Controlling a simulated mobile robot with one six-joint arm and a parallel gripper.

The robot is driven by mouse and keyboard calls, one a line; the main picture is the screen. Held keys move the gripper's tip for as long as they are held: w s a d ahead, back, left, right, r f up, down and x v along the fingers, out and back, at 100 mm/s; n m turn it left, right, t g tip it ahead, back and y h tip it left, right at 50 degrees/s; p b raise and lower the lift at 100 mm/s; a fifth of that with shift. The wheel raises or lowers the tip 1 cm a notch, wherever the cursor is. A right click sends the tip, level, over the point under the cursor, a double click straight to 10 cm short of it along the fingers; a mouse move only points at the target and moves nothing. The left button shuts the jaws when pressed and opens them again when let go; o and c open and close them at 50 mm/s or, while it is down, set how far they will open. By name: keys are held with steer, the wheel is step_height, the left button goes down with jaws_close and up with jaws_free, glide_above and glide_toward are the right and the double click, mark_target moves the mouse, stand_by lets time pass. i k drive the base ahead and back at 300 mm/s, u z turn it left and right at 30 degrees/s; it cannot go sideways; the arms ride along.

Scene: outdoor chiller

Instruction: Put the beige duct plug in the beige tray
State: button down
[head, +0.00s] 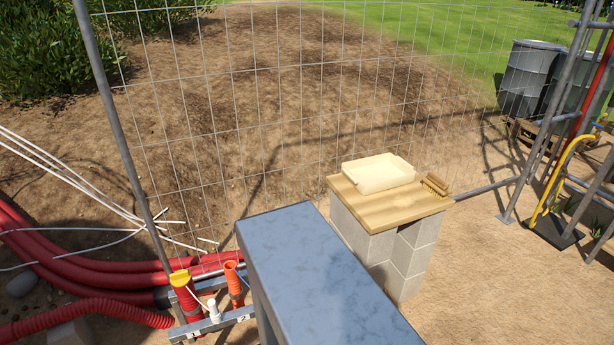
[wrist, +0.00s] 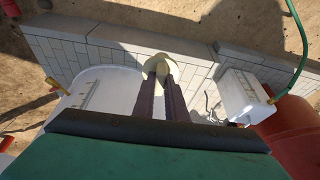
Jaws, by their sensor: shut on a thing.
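The beige tray (head: 378,174) sits on a wooden board on top of a block pedestal, right of centre in the head view. It looks empty. My gripper (wrist: 160,78) shows only in the wrist view, with two dark fingers pointing away from the camera. It is shut on the beige duct plug (wrist: 159,59), a pale round piece at the fingertips. The fingers hide part of the plug. The tray cannot be made out in the wrist view.
A brush (head: 435,185) lies beside the tray on the wooden board (head: 396,208). A grey metal surface (head: 320,270) stands in front of the pedestal. A wire mesh fence runs behind. Red ducts (head: 90,277) lie at left. A white box (wrist: 243,95) with a green hose is at right in the wrist view.

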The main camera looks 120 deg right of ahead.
mark_target(362, 182)
steer(key=u, duration=0.1)
steer(key=k, duration=2.8)
steer(key=z, duration=1.5)
